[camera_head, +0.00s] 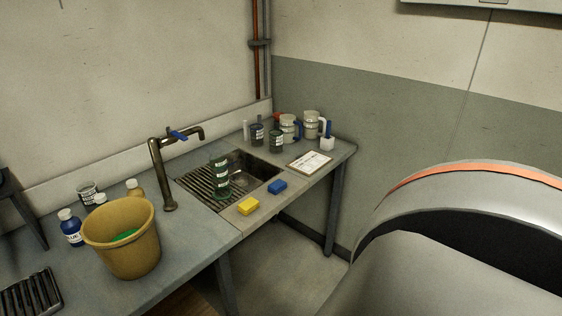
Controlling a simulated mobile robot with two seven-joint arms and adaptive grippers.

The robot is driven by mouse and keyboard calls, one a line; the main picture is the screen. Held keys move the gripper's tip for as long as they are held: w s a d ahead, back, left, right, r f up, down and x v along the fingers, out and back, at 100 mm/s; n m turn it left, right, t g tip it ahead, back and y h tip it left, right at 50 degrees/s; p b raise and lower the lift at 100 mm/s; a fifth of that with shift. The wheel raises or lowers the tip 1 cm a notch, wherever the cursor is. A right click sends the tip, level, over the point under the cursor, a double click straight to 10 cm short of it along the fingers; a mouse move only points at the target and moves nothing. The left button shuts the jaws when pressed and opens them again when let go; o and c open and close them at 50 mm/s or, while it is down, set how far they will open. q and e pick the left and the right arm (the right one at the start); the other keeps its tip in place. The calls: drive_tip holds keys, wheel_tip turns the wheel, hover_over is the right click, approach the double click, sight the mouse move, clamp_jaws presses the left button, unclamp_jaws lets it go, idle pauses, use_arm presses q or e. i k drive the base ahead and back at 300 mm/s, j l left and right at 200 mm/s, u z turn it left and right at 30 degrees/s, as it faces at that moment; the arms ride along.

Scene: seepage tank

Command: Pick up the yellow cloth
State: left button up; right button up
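A small yellow block-like piece (248,206), which looks like the folded yellow cloth, lies on the front edge of the grey bench, just in front of the sink. A similar blue piece (278,187) lies to its right, a little apart from it. Nothing touches or covers the yellow piece. Neither of my grippers shows in the head view.
A sink (241,172) with a slatted rack and a bent tap (160,175) lie behind the cloth. A tan bucket (122,250) with something green inside stands left. Jugs, beakers and a clipboard (309,162) stand right. A large grey curved shape fills the lower right.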

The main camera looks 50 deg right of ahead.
sight(248, 206)
drive_tip(key=z, duration=1.35)
drive_tip(key=k+l, duration=0.5)
drive_tip(key=k, duration=0.2)
